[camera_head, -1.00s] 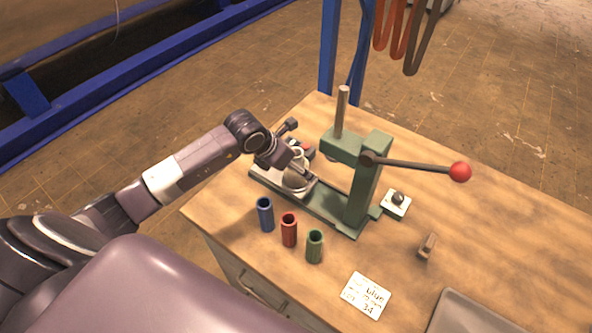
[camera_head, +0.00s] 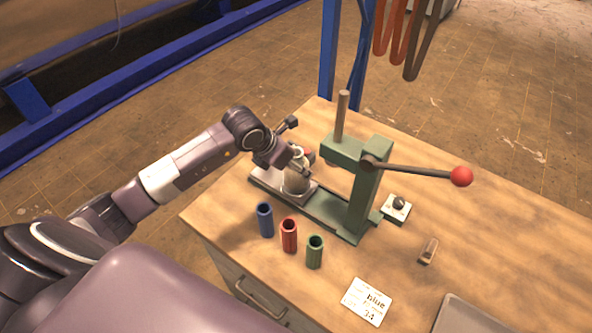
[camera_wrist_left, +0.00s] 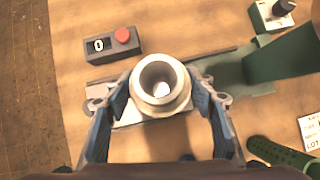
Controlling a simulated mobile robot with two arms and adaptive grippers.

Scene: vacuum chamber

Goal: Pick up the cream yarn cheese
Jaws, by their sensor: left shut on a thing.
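The cream yarn cheese (camera_head: 296,184) is a pale, thick-walled hollow cylinder, upright at the left end of the green press's base. In the left wrist view the cheese (camera_wrist_left: 161,84) shows its round open bore from above, between my two fingers. My left gripper (camera_head: 300,163) reaches in from the left and is shut on the cheese; its blue-grey fingers (camera_wrist_left: 163,105) lie on either side of it. I cannot tell whether the cheese rests on the plate beneath or is slightly above it. My right gripper is not in view.
The green press (camera_head: 362,190) has a post and a red-knobbed lever (camera_head: 460,176) to the right. Blue (camera_head: 265,220), red (camera_head: 289,235) and green (camera_head: 314,252) tubes stand in front. A control box with a red button (camera_wrist_left: 112,43) is close behind. A card (camera_head: 367,302) lies at the front.

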